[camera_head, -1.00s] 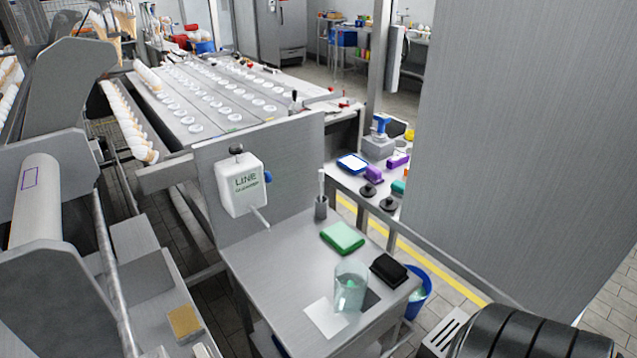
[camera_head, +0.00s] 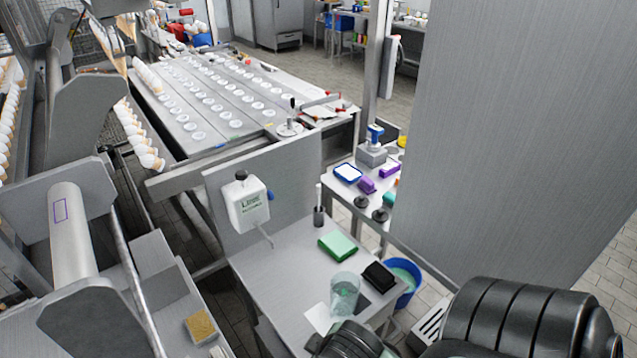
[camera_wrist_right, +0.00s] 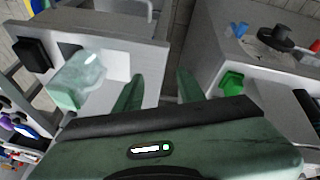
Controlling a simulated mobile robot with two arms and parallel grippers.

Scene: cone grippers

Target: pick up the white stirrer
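The white stirrer (camera_head: 318,193) stands upright in a small dark grey holder (camera_head: 319,217) at the back of the steel table in the head view. Only its upper part shows; its lower end is hidden in the holder. I cannot make it out in the right wrist view. My right gripper (camera_wrist_right: 158,90) is open in the right wrist view, its two green fingers apart with nothing between them. In the head view my dark right arm is at the bottom right, well short of the stirrer; its fingers do not show there. My left gripper is not in view.
A clear beaker (camera_head: 345,292) stands at the table's front, with a black pad (camera_head: 379,276) beside it. A white dispenser (camera_head: 247,204) hangs left of the holder. A blue bucket (camera_head: 407,292) is right of the table.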

